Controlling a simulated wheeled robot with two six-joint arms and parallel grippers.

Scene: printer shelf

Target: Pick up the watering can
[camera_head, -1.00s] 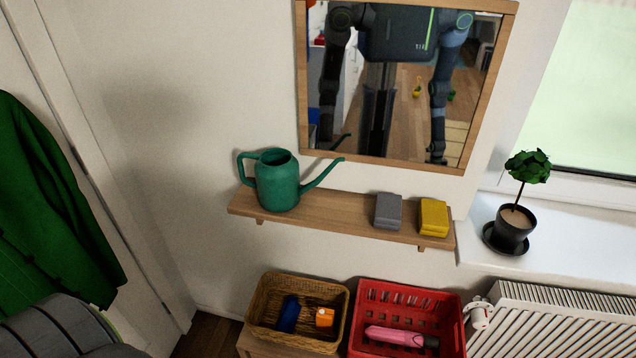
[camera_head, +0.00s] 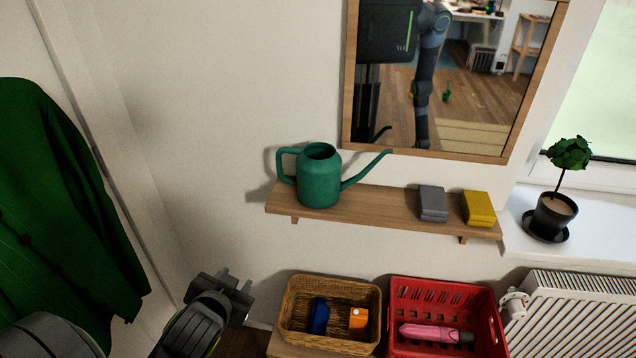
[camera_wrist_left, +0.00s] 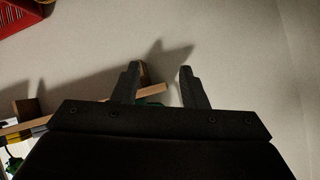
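The green watering can (camera_head: 320,180) stands upright on the left end of the wooden shelf (camera_head: 385,208). Its handle is on the left and its long spout points right. My left gripper (camera_head: 232,282) is below and left of the can in the head view, apart from it. In the left wrist view its two fingers (camera_wrist_left: 158,85) are spread with nothing between them. A small bit of green shows behind the fingers there, by the shelf edge. My right gripper is not in view.
A grey block (camera_head: 432,203) and a yellow block (camera_head: 479,208) sit right of the can. A wicker basket (camera_head: 330,343) and a red crate (camera_head: 445,290) stand below. A mirror frame (camera_head: 430,153) hangs above. A potted plant (camera_head: 553,213) is at right, a green coat (camera_head: 60,215) at left.

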